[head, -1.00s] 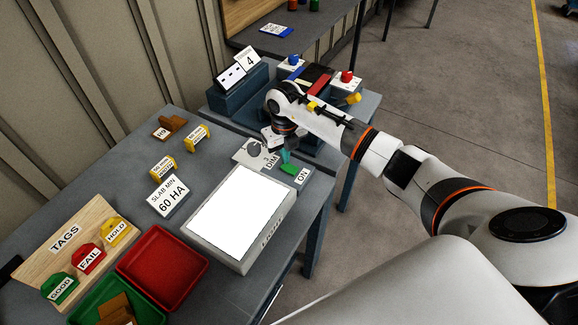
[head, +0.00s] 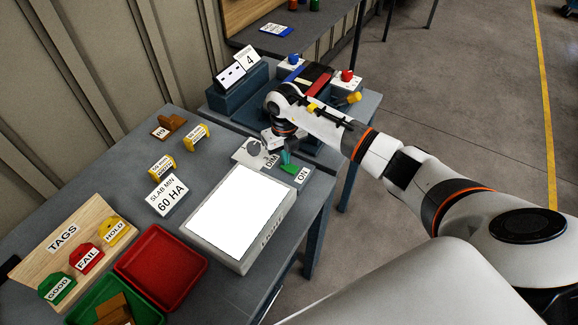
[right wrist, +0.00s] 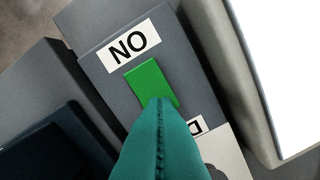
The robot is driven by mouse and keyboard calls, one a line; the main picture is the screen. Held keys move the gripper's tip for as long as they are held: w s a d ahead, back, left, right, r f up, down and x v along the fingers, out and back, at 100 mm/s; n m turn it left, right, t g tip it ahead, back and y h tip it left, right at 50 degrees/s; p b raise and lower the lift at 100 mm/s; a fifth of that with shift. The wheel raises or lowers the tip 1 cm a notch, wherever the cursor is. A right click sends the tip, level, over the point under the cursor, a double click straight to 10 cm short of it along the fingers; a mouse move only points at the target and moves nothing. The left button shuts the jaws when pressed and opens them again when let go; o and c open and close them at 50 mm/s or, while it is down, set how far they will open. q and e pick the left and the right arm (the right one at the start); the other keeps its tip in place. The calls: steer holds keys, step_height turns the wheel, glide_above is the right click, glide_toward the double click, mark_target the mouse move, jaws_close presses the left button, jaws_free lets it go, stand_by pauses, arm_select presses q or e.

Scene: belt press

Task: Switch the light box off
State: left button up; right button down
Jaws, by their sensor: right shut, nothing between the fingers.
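The light box (head: 242,212) stands on the bench with its top panel glowing bright white. Beside its far end is a grey plate with a green rocker switch (head: 290,169) and an ON label (head: 302,175). In the right wrist view the green switch (right wrist: 151,82) lies between the ON label (right wrist: 128,45) and the teal fingers. My right gripper (head: 285,158) is shut and empty, its fingertips (right wrist: 158,104) overlapping the switch's near end. Whether they touch it or hover just above, I cannot tell. My left gripper is not in view.
A DIM dial plate (head: 250,152) sits beside the switch. A slab sign (head: 168,195), yellow blocks, a red tray (head: 160,267) and a tag board (head: 65,238) occupy the left side. Behind is a press station with a red button (head: 347,76).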

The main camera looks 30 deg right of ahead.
steer(key=shift+f+b, duration=0.3)
steer(key=shift+f, duration=0.15)
steer(key=shift+r, duration=0.1)
steer(key=shift+r+p, duration=2.45)
steer(key=shift+r, duration=1.05)
